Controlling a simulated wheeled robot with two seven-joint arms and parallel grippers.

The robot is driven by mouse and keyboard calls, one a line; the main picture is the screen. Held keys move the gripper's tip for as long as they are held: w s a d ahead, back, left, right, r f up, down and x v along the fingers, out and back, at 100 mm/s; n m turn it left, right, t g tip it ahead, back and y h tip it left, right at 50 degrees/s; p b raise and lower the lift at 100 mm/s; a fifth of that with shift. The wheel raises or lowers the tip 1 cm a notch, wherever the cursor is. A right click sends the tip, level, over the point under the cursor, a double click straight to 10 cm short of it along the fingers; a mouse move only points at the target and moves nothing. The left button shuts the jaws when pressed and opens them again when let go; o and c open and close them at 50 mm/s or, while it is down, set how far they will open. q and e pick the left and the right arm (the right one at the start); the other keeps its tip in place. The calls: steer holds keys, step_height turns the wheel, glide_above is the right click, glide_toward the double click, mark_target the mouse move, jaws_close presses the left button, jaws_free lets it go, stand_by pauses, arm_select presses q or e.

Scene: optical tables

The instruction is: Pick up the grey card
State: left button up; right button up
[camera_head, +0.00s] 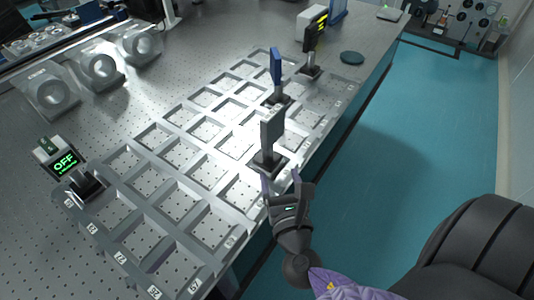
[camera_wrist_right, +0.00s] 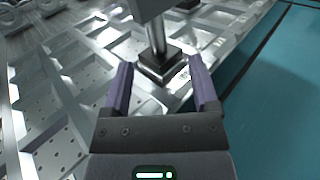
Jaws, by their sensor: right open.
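The grey card (camera_head: 272,128) stands upright on a short post with a dark square base, in the grid tray near the table's right edge. In the right wrist view its post (camera_wrist_right: 157,38) and base (camera_wrist_right: 160,64) show beyond the fingertips, and the card is mostly cut off at the top. My right gripper (camera_head: 281,180) is open and empty, just in front of the base on the near side. In the wrist view its two purple fingers (camera_wrist_right: 163,88) point toward the post, with the post ahead of the gap. My left gripper is not in view.
The grid tray (camera_head: 152,216) fills the near table. A blue card (camera_head: 276,66) and a dark device with yellow marks (camera_head: 314,34) stand farther back. A display reading OFF (camera_head: 65,162) is at left. Grey ring mounts (camera_head: 100,68) stand back left. Blue floor (camera_head: 420,150) lies right.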

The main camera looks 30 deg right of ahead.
mark_target(268, 143)
steer(key=x, duration=0.9)
steer(key=shift+w+a+r, duration=0.15)
steer(key=shift+w+r, duration=0.05)
steer(key=shift+w, duration=0.3)
jaws_close()
stand_by(0.5)
steer(key=shift+r, duration=0.15)
